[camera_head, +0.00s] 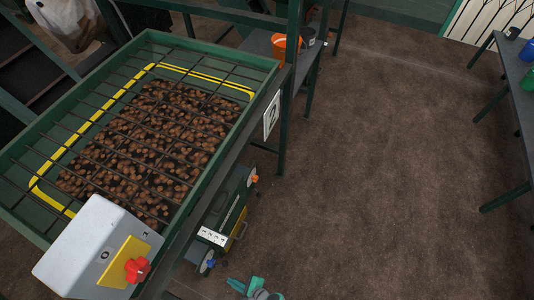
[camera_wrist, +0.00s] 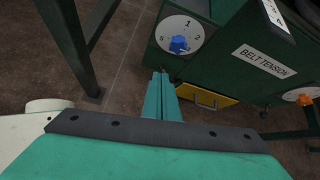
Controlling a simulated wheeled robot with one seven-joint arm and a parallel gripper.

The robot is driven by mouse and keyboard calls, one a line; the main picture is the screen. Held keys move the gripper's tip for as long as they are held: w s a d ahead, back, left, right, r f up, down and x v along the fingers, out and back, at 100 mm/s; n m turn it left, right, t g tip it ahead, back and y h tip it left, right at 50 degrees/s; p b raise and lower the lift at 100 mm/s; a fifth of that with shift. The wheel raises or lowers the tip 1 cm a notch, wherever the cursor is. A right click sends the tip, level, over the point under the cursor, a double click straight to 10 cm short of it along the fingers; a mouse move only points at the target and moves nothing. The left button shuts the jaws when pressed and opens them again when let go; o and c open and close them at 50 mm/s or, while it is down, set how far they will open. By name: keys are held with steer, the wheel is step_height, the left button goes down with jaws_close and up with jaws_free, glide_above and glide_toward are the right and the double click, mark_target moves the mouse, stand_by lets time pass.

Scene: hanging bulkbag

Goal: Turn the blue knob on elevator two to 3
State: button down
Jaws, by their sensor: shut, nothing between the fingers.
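The blue knob (camera_wrist: 179,45) sits on a round white dial (camera_wrist: 194,29) on the green machine in the wrist view. The numbers 5, 1 and 2 can be read on the dial; the knob's exact setting is unclear. The knob also shows small, low on the machine, in the head view (camera_head: 207,265). My gripper (camera_wrist: 161,76) is shut and empty, its teal fingers just below the dial in the picture and apart from the knob. It also shows at the bottom edge of the head view (camera_head: 245,286). A sign with a 2 (camera_head: 271,115) hangs on the hopper frame above.
A "BELT TENSION" label (camera_wrist: 264,62) and an orange knob (camera_wrist: 305,99) are right of the dial. A dark green leg (camera_wrist: 70,45) stands left. Open floor lies right.

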steer(key=w+a+r+m+y, duration=0.1)
steer(key=w+a+m+y, duration=0.1)
steer(key=w+a, duration=0.3)
steer(key=shift+w+a, duration=0.3)
steer(key=shift+a, duration=1.6)
steer(key=shift+f, duration=0.15)
steer(key=shift+w+d, duration=0.25)
steer(key=shift+w, duration=0.35)
steer(key=shift+w+d, duration=0.25)
steer(key=shift+w, duration=0.2)
steer(key=d, duration=0.1)
steer(key=s+d, duration=0.1)
steer(key=d, duration=0.1)
steer(key=s+d, duration=0.1)
steer(key=d, duration=0.1)
steer(key=shift+s+d+r, duration=0.1)
steer(key=shift+d+r, duration=0.15)
steer(key=shift+r, duration=0.15)
